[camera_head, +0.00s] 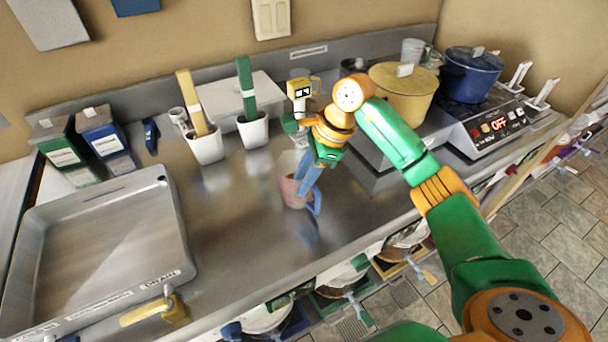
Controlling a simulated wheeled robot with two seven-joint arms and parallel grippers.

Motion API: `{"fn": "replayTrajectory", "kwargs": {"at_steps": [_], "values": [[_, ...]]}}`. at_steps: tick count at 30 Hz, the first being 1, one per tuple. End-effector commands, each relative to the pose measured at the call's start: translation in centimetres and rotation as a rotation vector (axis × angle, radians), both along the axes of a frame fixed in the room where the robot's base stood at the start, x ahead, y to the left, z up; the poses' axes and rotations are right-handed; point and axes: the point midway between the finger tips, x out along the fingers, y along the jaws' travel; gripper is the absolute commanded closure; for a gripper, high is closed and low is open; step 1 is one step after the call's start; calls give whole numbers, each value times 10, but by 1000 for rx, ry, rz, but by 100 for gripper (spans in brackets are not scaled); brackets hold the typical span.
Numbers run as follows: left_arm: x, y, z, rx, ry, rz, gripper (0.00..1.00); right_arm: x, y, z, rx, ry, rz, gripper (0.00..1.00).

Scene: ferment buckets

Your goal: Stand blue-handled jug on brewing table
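A pinkish jug with a blue handle (291,193) is at the middle of the steel table (235,225), roughly upright. I cannot tell whether its base touches the steel. My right gripper (306,188) comes down from above, with its blue fingers at the jug's rim and handle side. The fingers overlap the handle in the picture, so their gap and any hold on it are unclear. My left gripper is out of view.
A large steel tray (185,235) fills the table's left. Two white pots (206,149) with a yellow and a green tool stand behind. A yellow pot (405,95) and a blue pot (470,75) are at the back right. Bare steel surrounds the jug.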

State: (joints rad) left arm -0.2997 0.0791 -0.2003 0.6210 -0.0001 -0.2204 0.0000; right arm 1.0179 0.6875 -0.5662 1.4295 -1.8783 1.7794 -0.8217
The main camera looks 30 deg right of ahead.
Motion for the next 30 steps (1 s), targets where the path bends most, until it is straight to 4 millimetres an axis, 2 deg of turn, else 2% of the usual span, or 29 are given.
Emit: {"fn": "replayTrajectory", "kwargs": {"at_steps": [5, 14, 15, 18, 30], "values": [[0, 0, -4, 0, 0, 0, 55, -1, -6, 15, 0, -4, -2, 63], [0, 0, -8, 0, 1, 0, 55, -13, -30, 83, 1, -6, -3, 63], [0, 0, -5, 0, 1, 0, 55, -14, -33, 93, -1, -4, -3, 63], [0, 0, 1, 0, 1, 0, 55, -17, -39, 108, 0, -2, -3, 63], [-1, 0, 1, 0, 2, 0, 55, -19, -41, 112, 1, 0, 0, 63]]}}
